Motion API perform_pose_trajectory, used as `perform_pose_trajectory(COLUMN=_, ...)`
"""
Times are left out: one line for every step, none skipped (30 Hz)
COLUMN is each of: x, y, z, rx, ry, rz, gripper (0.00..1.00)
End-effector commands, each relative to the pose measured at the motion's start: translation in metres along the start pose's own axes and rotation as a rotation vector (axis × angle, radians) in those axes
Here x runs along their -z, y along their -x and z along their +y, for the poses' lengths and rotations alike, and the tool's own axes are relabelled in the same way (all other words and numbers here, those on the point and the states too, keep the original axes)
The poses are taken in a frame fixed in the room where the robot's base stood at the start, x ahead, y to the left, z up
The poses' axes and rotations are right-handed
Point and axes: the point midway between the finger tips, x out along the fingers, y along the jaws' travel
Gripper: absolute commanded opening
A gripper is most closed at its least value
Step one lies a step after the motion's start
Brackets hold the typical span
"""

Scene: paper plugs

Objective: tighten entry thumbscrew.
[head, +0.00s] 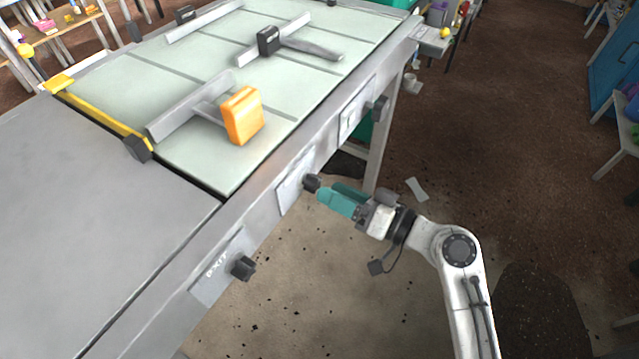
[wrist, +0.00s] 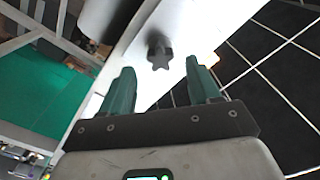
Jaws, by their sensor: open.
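Several dark thumbscrews stick out of the grey side rail of the table. One (head: 312,183) is in the middle, by a pale label plate. Another (head: 243,267) sits lower left beside a plate that seems to read EXIT, and a third (head: 378,108) is farther up the rail. I cannot read the other plates. My gripper (head: 332,193), with teal fingers, points at the middle thumbscrew, close to it. In the wrist view a star-shaped black knob (wrist: 158,51) lies just beyond and between the open fingertips (wrist: 160,70). Nothing is held.
The pale green table top (head: 185,168) carries grey guide bars and an orange block (head: 242,116). A yellow bar (head: 100,115) crosses near a plain grey surface (head: 80,230). A table leg (head: 382,150) stands behind my gripper. The floor to the right is mostly clear.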

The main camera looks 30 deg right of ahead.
Motion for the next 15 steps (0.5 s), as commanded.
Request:
perform_pose_trajectory(x=0.0, y=-0.003, z=0.0, rx=0.001, ry=0.0, rz=0.0, gripper=0.62)
perform_pose_trajectory(x=0.0, y=-0.004, z=0.0, rx=0.001, ry=0.0, rz=-0.001, gripper=0.62)
perform_pose_trajectory(x=0.0, y=-0.006, z=0.0, rx=0.001, ry=0.0, rz=-0.001, gripper=0.62)
perform_pose_trajectory(x=0.0, y=-0.007, z=0.0, rx=0.001, ry=0.0, rz=-0.001, gripper=0.62)
perform_pose_trajectory(x=0.0, y=-0.009, z=0.0, rx=0.001, ry=0.0, rz=-0.001, gripper=0.62)
perform_pose_trajectory(x=0.0, y=-0.01, z=0.0, rx=0.001, ry=-0.001, rz=-0.002, gripper=0.62)
perform_pose_trajectory(x=0.0, y=-0.012, z=0.0, rx=0.001, ry=-0.001, rz=-0.002, gripper=0.62)
perform_pose_trajectory(x=0.0, y=-0.013, z=0.0, rx=0.002, ry=-0.001, rz=-0.002, gripper=0.62)
perform_pose_trajectory(x=0.0, y=-0.015, z=-0.001, rx=0.002, ry=-0.001, rz=-0.001, gripper=0.62)
perform_pose_trajectory(x=0.0, y=-0.016, z=-0.001, rx=0.002, ry=-0.001, rz=-0.001, gripper=0.62)
perform_pose_trajectory(x=0.0, y=-0.018, z=-0.001, rx=0.002, ry=0.0, rz=-0.001, gripper=0.62)
perform_pose_trajectory(x=0.0, y=-0.019, z=0.0, rx=0.001, ry=0.0, rz=-0.001, gripper=0.62)
perform_pose_trajectory(x=0.0, y=-0.021, z=0.0, rx=0.001, ry=0.0, rz=-0.001, gripper=0.62)
perform_pose_trajectory(x=0.0, y=-0.022, z=0.0, rx=0.001, ry=0.0, rz=-0.001, gripper=0.62)
perform_pose_trajectory(x=0.0, y=-0.024, z=0.0, rx=0.001, ry=0.0, rz=-0.001, gripper=0.62)
